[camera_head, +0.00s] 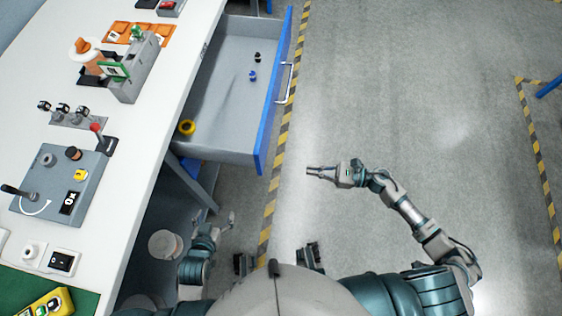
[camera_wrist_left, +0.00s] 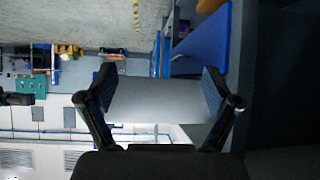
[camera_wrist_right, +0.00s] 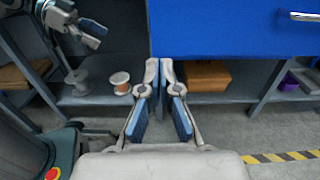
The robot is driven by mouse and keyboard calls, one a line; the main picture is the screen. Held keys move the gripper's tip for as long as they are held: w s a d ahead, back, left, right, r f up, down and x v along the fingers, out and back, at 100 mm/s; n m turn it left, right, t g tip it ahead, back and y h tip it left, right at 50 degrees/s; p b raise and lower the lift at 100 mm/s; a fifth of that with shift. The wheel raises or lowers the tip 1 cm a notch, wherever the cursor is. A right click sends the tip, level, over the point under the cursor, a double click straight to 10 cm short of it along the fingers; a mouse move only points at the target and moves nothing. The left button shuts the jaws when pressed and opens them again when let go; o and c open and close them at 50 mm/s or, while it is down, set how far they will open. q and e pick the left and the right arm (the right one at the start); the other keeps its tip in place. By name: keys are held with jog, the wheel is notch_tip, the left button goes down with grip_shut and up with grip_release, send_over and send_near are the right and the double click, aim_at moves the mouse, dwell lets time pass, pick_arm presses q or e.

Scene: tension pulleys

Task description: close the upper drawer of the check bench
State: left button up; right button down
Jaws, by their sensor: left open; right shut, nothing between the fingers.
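The upper drawer (camera_head: 215,100) stands pulled out from the check bench (camera_head: 165,105). Its blue front (camera_head: 272,105) has a pale handle (camera_head: 285,83); both front (camera_wrist_right: 235,28) and handle (camera_wrist_right: 305,17) also show in the right wrist view. My right gripper (camera_head: 308,171) is shut and empty, outside the drawer beyond its near front corner. In the right wrist view its fingertips (camera_wrist_right: 160,66) appear just below the blue front; I cannot tell whether they touch. My left gripper (camera_head: 229,222) is open and empty, low beside the bench; its spread fingers (camera_wrist_left: 158,78) show in the left wrist view.
The drawer holds a yellow ring (camera_head: 187,127), a blue piece (camera_head: 252,76) and a black piece (camera_head: 257,57). Spools (camera_wrist_right: 120,82) and a brown box (camera_wrist_right: 207,76) sit on the shelf below. The floor (camera_head: 410,110) right of the drawer is clear.

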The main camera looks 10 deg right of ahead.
aim_at(262, 162)
jog(key=x, duration=1.3)
jog(key=shift+w+a+p, duration=0.15)
jog(key=shift+a+p, duration=0.15)
jog(key=shift+p, duration=0.05)
pick_arm(q)
jog(key=shift+s+a+f+g, duration=0.25)
jog(key=shift+s+f+g, duration=0.25)
jog(key=shift+s, duration=0.1)
